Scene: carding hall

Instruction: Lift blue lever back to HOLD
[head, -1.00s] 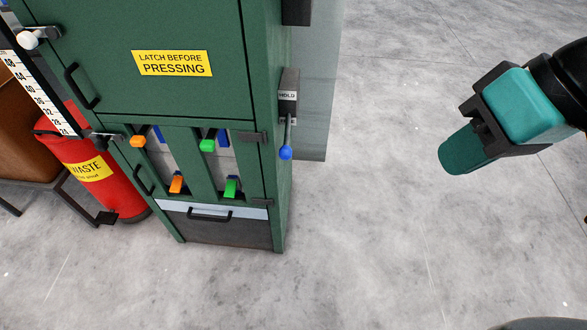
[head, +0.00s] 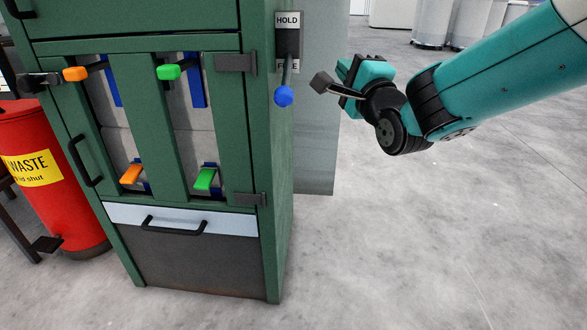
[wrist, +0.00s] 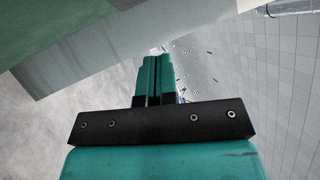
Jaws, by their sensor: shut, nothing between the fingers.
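The blue lever, with a dark stem and a round blue knob (head: 283,96), hangs down from a dark plate (head: 289,40) on the cabinet's right side. HOLD is printed at the top of the plate, and the lower label, partly covered by the stem, appears to read FREE. The lever points down past the lower label. My gripper (wrist: 153,62) is shut and empty. In the head view it is right of the lever, apart from the knob at about its height; its fingertips are hard to make out there. The lever is not seen in the wrist view.
The green cabinet (head: 258,130) has orange and green handles in slots. A grey translucent panel (head: 318,150) stands behind the lever. A red waste bin (head: 40,150) is at left. Open floor (head: 430,240) lies to the right.

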